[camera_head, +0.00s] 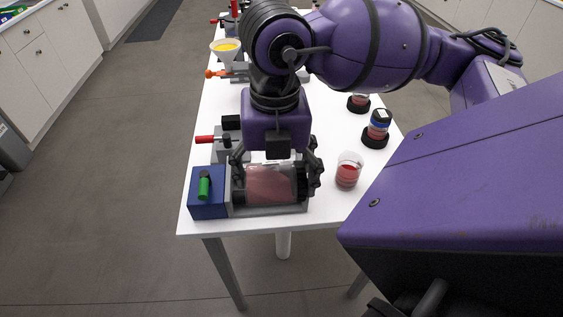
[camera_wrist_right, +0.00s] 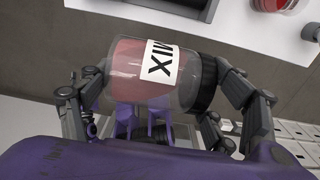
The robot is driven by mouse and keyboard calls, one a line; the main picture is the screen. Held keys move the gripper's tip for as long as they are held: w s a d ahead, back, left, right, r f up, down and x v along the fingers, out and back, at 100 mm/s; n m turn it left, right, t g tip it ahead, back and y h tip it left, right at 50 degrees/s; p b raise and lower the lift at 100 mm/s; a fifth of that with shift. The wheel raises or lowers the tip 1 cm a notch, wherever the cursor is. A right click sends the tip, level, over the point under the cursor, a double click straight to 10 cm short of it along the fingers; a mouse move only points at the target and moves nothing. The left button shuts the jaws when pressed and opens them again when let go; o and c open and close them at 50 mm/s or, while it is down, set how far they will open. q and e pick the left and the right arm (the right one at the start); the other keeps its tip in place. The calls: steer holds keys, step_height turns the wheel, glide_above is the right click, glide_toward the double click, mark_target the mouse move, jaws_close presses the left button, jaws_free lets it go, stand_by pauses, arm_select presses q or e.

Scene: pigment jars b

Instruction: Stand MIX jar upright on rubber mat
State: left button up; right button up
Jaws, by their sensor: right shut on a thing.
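The MIX jar (camera_head: 270,184) is clear with pinkish-red contents and lies on its side in my right gripper (camera_head: 276,182). In the wrist view, the jar (camera_wrist_right: 135,72) shows a white MIX label and a black lid at its right end. The gripper (camera_wrist_right: 165,85) is shut on the jar, one finger at the base end and one at the lid end. The jar is over the grey bed of a blue-ended device (camera_head: 209,190) at the table's front; I cannot tell whether they touch. I cannot make out a rubber mat for certain. My left gripper is out of view.
An open glass beaker with red contents (camera_head: 348,172) stands just right of the jar. A red-handled clamp (camera_head: 205,140) and a funnel with yellow powder (camera_head: 226,50) are at the left edge.

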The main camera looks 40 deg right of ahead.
mark_target(274, 168)
steer(key=shift+r, duration=2.15)
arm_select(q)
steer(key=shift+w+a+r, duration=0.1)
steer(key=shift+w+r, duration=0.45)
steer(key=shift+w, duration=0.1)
arm_select(e)
steer(key=shift+r, duration=1.6)
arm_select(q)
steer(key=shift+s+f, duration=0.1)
